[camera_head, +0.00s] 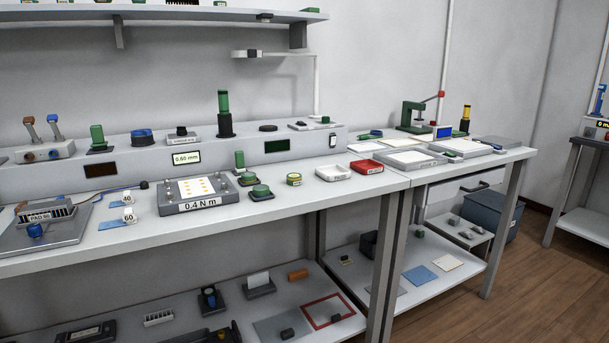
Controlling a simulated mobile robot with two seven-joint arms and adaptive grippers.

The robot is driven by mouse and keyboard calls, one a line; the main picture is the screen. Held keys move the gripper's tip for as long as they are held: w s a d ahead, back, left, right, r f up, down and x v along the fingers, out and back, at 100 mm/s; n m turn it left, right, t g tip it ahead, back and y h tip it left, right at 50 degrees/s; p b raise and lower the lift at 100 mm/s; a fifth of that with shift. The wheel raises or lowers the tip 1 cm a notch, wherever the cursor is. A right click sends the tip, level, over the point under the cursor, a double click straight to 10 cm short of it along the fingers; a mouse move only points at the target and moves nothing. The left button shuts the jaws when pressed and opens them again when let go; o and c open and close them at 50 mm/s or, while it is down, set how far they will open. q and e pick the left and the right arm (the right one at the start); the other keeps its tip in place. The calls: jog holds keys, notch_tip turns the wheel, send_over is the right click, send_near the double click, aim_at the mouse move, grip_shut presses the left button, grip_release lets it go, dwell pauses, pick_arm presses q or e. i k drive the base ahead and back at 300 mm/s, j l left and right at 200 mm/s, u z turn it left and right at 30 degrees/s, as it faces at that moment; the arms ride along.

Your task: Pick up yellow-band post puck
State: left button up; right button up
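A small green puck with a yellow band (294,179) sits on the front bench, right of the middle, and appears to be the yellow-band post puck. Its finer details are too small to tell. A green puck on a dark base (261,192) stands to its left, nearer the bench's front edge. A green block on a dark base (240,163) stands behind that one. Neither of my grippers is in view.
A grey fixture marked 0.4 N m (198,207) lies left of the pucks. A white tray (333,174) and a red tray (366,167) lie to their right. A raised grey console (215,148) runs behind. A yellow-topped post (465,115) stands on the far bench.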

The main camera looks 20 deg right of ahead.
aim_at(293, 178)
jog(key=i+l+z, duration=0.25)
jog(key=i+l, duration=0.65)
